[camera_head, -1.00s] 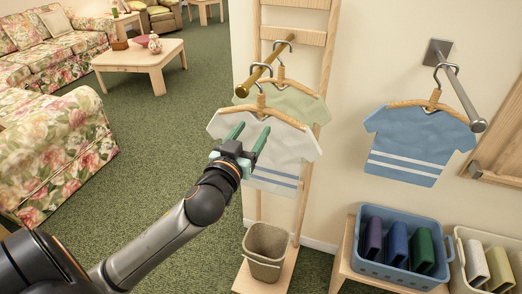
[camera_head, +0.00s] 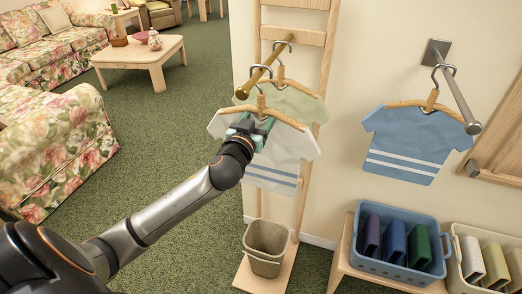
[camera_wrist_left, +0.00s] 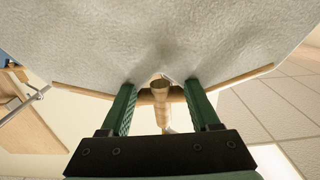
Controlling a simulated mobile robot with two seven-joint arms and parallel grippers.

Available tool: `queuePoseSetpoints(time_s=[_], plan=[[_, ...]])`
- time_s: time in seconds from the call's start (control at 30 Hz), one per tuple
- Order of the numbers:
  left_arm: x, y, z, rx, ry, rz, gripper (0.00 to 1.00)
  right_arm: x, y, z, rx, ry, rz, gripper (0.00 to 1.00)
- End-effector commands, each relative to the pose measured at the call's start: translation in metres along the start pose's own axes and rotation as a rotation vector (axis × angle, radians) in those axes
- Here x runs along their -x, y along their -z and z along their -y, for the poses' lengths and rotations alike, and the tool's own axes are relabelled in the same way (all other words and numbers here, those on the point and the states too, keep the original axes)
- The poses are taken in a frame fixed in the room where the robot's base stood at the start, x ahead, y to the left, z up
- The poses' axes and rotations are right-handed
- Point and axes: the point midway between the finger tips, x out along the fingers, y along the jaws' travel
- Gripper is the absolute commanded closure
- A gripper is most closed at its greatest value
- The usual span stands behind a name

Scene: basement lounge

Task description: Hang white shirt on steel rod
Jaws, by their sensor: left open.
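The white shirt (camera_head: 283,147), with blue stripes near its hem, hangs on a wooden hanger (camera_head: 288,120) at the near end of the brass rod (camera_head: 262,73). The steel rod (camera_head: 460,98) juts from the wall at right and carries a blue striped shirt (camera_head: 408,140). My left gripper (camera_head: 253,122) is open at the hanger's upper middle, in front of the white shirt. In the left wrist view its green fingers (camera_wrist_left: 163,92) stand apart on either side of the hanger's centre; whether they touch it is unclear. The shirt cloth (camera_wrist_left: 165,35) fills the top there. My right gripper is not in view.
A pale green shirt (camera_head: 302,101) hangs behind the white one on the brass rod. A wooden ladder-like rack (camera_head: 322,75) stands behind, with a beige bin (camera_head: 265,238) below. A blue basket (camera_head: 385,277) stands under the blue shirt. Open carpet lies left.

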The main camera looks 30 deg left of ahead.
Motion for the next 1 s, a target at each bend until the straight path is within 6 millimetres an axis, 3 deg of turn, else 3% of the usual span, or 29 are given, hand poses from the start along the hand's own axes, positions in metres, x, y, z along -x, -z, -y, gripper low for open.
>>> queuePoseSetpoints(time_s=[0.07, 0.6, 1.0], plan=[[0.0002, -0.0001, 0.0001, -0.001, 0.000, 0.000, 0.40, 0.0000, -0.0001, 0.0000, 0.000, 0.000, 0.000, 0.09], [0.0004, -0.0002, 0.0001, -0.001, 0.000, 0.000, 1.00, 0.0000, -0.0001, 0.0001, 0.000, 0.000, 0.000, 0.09], [0.0005, -0.0003, 0.0000, -0.001, 0.000, 0.001, 1.00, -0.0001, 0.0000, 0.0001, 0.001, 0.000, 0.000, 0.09]])
